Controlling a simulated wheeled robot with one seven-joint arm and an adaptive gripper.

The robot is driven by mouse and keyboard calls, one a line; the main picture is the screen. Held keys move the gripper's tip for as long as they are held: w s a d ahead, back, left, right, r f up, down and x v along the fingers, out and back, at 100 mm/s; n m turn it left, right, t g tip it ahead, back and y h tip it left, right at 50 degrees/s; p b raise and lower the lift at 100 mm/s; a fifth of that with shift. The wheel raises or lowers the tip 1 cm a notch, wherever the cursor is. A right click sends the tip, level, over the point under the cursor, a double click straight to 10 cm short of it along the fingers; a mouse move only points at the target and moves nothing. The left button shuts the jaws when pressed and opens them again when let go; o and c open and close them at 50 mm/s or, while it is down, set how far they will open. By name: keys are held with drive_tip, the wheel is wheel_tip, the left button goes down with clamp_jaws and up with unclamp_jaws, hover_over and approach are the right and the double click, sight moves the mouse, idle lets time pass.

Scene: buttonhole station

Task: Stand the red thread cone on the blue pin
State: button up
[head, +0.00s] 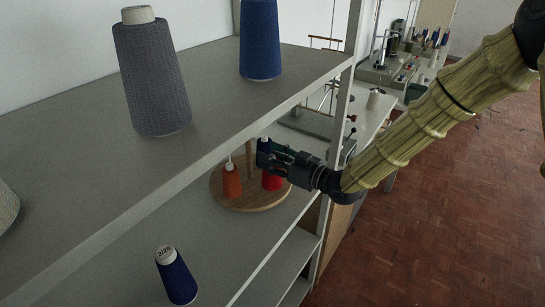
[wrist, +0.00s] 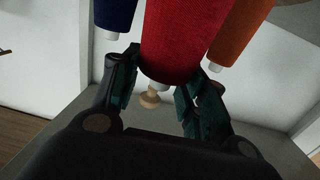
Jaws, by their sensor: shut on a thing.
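An orange cone (head: 232,183) stands on the stand, to the left of the red one. A blue cone (head: 263,149) is partly hidden behind my gripper. I cannot tell whether the red cone touches the stand. No blue pin can be made out.
A grey cone (head: 152,75) and a large blue cone (head: 261,40) stand on the upper shelf (head: 215,85). A dark blue cone (head: 176,277) stands on the lower shelf (head: 120,270). A shelf upright (head: 341,105) is close to my arm. A wooden knob (wrist: 150,99) shows in the wrist view.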

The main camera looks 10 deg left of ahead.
drive_tip(key=shift+f+b, duration=0.4)
drive_tip(key=shift+f, duration=0.1)
idle(0.6)
drive_tip(key=o, duration=1.5)
drive_tip(key=v, duration=1.2)
